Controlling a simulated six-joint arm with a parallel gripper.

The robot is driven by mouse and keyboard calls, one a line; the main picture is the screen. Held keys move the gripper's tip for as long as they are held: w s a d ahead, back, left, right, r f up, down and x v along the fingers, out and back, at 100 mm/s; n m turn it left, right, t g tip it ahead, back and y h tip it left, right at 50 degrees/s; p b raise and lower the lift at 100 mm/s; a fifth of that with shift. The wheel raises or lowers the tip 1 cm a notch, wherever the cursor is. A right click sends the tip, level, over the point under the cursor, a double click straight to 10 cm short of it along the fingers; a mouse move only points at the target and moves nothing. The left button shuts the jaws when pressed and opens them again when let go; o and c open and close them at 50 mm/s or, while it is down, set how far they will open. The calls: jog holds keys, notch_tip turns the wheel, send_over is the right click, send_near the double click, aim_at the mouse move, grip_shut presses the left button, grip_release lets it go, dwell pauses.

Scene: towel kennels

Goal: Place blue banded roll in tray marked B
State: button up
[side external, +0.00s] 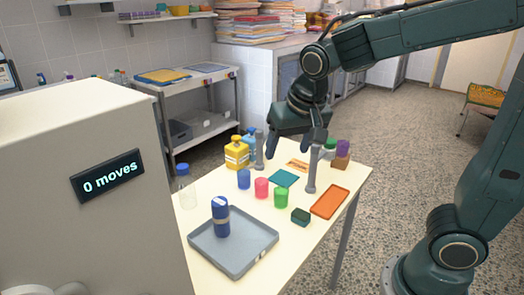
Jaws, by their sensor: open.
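A dark blue roll with a tan band (221,219) stands upright in the grey tray (262,236) at the front of the table. A small pale label sits on that tray's right rim; its marking is too small to read. An orange tray (330,202) lies at the table's right edge, with no letter I can make out. My gripper (311,150) hangs over the far part of the table, fingers pointing down, apart and empty. It is well behind the roll and the grey tray.
Blue (244,179), pink (261,188) and green (281,198) cups stand mid-table, near a dark green block (300,217) and teal cloth (284,178). Two grey posts (259,151) (312,170) rise near my gripper. Yellow bottle (237,154) and clear bottle (186,187) stand left.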

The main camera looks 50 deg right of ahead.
jog(key=s+d+r+n+t+y, duration=0.1)
jog(key=s+n, duration=0.4)
jog(key=s, duration=1)
jog(key=shift+s+r+n+t+y, duration=0.2)
jog(key=shift+r+n+t+y, duration=0.1)
jog(key=shift+r+n+t, duration=0.1)
